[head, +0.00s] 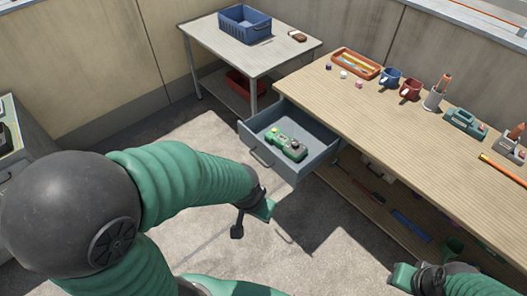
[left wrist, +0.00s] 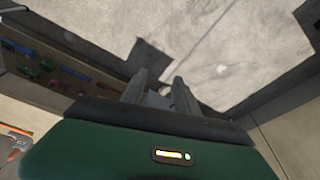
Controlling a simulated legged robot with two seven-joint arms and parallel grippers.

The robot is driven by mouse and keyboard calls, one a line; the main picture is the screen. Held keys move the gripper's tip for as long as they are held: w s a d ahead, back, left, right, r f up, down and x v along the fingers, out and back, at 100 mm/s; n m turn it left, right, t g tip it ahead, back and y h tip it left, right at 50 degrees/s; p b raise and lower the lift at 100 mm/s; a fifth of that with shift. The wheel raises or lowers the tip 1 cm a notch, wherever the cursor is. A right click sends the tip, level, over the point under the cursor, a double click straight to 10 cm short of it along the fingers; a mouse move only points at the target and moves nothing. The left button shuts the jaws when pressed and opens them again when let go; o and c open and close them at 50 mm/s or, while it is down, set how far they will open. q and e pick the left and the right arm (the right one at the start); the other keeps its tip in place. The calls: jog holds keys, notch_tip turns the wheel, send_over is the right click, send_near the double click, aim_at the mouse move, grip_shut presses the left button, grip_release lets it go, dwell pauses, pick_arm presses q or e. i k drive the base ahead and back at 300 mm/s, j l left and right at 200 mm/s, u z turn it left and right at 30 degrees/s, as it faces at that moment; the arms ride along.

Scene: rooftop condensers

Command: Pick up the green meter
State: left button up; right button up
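The green meter (head: 286,146) lies in an open grey drawer (head: 312,167) under the workbench; it has a yellow spot at one end and dark parts. My left gripper (head: 250,217) hangs over the floor, in front of and below the drawer in the head view, apart from the meter. Its two fingers (left wrist: 160,92) show a gap with nothing between them in the left wrist view, where the meter does not show. My right gripper (head: 415,280) is at the lower right, partly cut off, and its fingers cannot be made out clearly.
A side table (head: 235,53) bears a blue crate (head: 244,24). The floor before the drawer is clear.

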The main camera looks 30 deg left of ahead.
aim_at(282, 141)
jog(key=i+j, duration=0.15)
jog(key=i, duration=0.6)
jog(key=i+j+u, duration=0.1)
jog(key=i, duration=0.7)
